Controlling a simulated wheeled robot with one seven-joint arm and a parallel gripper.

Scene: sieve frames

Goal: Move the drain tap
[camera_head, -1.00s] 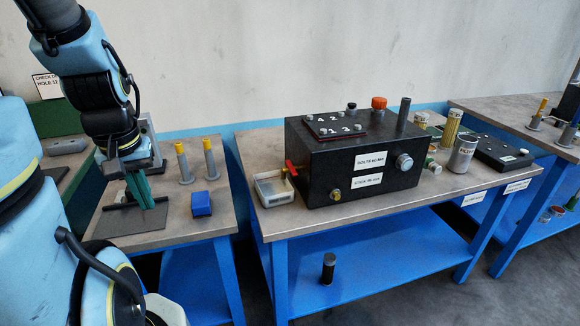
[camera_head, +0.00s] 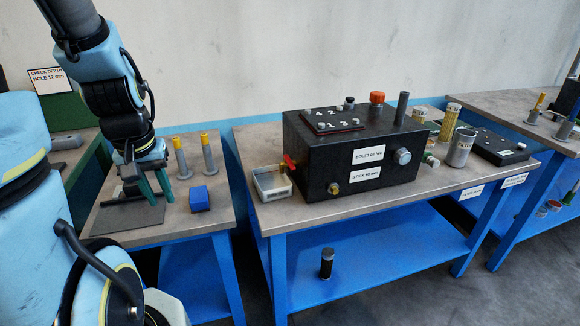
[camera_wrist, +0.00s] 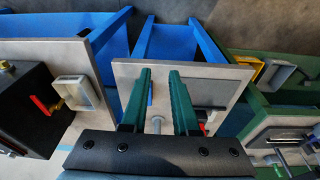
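The drain tap (camera_head: 289,162) has a red lever and sits on the left side wall of the black box (camera_head: 320,165). In the wrist view, its red lever (camera_wrist: 40,104) and brass body show at the left. A pale open tray (camera_head: 272,184) stands just below and left of the tap. My gripper (camera_head: 158,191) has green fingers and hangs over the left bench, well left of the tap and apart from it. In the wrist view, my gripper (camera_wrist: 160,76) has its fingers spread with nothing held between them.
On the left bench are a blue block (camera_head: 200,199), two yellow-topped pegs (camera_head: 182,160) and a dark plate (camera_head: 128,218). A gap separates this bench from the box's bench (camera_head: 400,207). Cans (camera_head: 460,148) stand right of the box.

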